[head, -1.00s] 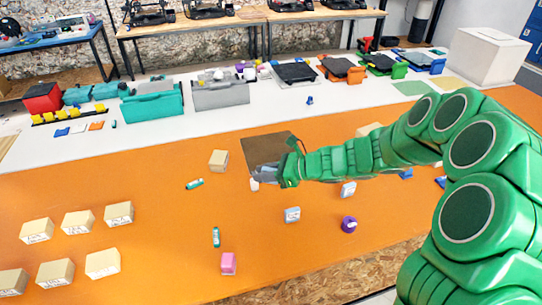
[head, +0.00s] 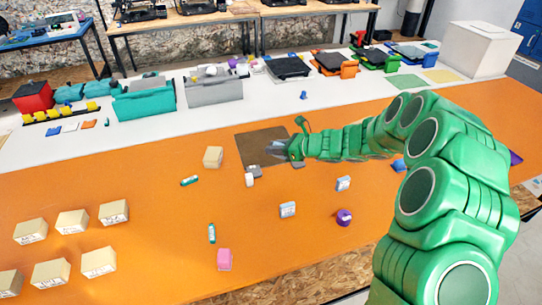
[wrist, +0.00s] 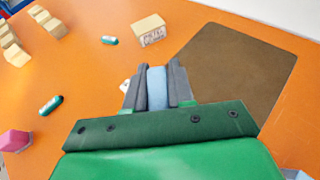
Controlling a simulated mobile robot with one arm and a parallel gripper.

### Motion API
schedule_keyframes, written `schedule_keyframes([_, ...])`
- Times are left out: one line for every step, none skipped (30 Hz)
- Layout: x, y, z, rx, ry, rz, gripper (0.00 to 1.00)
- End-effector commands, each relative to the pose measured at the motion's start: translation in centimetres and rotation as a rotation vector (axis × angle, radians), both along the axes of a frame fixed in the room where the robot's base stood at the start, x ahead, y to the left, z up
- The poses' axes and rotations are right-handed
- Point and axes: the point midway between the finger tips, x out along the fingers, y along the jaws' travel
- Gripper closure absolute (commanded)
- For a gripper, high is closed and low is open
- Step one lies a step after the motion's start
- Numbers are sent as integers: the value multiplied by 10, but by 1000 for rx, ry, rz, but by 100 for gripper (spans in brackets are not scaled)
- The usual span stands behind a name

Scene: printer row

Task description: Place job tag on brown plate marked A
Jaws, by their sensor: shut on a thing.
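The brown plate (head: 252,141) lies flat on the orange table top; I cannot make out a letter A on it. It fills the right of the wrist view (wrist: 235,70). My gripper (head: 276,149) is over the plate in the head view, at a height I cannot judge. In the wrist view my gripper (wrist: 157,85) is shut on a pale blue piece (wrist: 157,90), probably the job tag. Its face and lower part are hidden, so I cannot read it.
A wooden block with print (head: 213,157) stands left of the plate. A small white piece (head: 249,181) lies below the plate's near edge. White-blue boxes (head: 288,209), a purple roll (head: 344,217) and a pink block (head: 224,259) stand nearer. Bare orange table lies between.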

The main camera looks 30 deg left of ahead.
Motion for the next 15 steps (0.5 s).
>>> schedule_keyframes([5,3,-5,-2,1,0,100])
schedule_keyframes([8,5,-7,-3,2,-1,100])
schedule_keyframes([11,8,-9,-4,3,-1,100])
schedule_keyframes([13,10,-11,-4,2,-1,100])
schedule_keyframes([16,12,-12,-4,1,0,100])
schedule_keyframes([20,16,-13,-4,0,0,100])
schedule_keyframes([22,17,-16,-4,0,0,100])
schedule_keyframes([24,18,-18,-4,0,0,100])
schedule_keyframes([26,20,-22,-4,0,0,100])
schedule_keyframes([28,21,-26,-4,1,0,100])
schedule_keyframes([29,22,-29,-4,2,-1,100])
schedule_keyframes([31,24,-33,-3,3,0,100])
schedule_keyframes([33,26,-36,-3,3,0,100])
schedule_keyframes([34,27,-38,-3,4,1,100])
schedule_keyframes([37,29,-41,-3,3,0,100])
